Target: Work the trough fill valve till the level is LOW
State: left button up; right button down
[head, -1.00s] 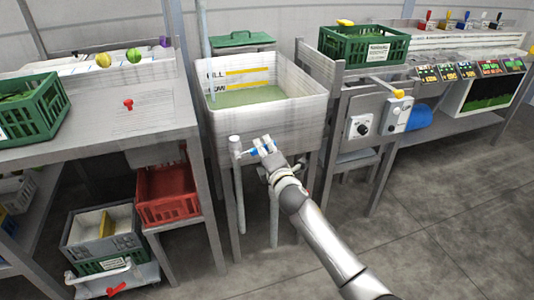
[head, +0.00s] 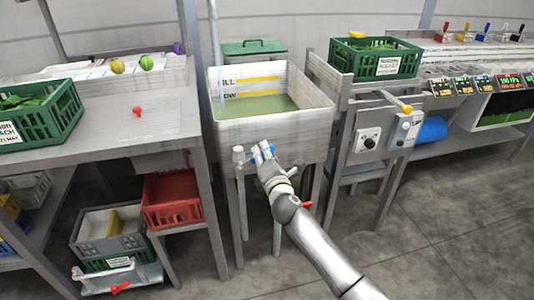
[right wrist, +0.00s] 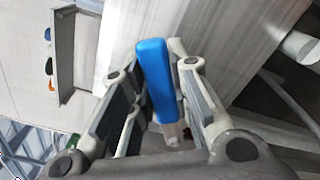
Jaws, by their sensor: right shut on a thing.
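The trough (head: 268,133) is a pale basin on legs in the middle of the head view, holding green water (head: 265,106). Its back wall bears two yellow level lines; the water surface lies close to the lower one, by the partly readable LOW label (head: 230,96). The fill valve (head: 239,155) is a grey pipe fitting at the trough's front left, with a blue lever handle. My right gripper (head: 264,155) is shut on the blue handle (right wrist: 155,75), which stands between the fingers in the right wrist view. The fingers partly hide the handle in the head view. My left gripper is out of view.
A steel table (head: 100,125) with a green crate (head: 50,118) stands left, with a red crate (head: 172,212) below it. Right of the trough are a control panel (head: 368,140) and another green crate (head: 375,58). Open floor lies in front.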

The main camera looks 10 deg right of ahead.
jog(key=shift+f, duration=0.1)
jog(key=c, duration=1.3)
grip_release()
jog(key=s, duration=1.2)
jog(key=shift+d, duration=0.2)
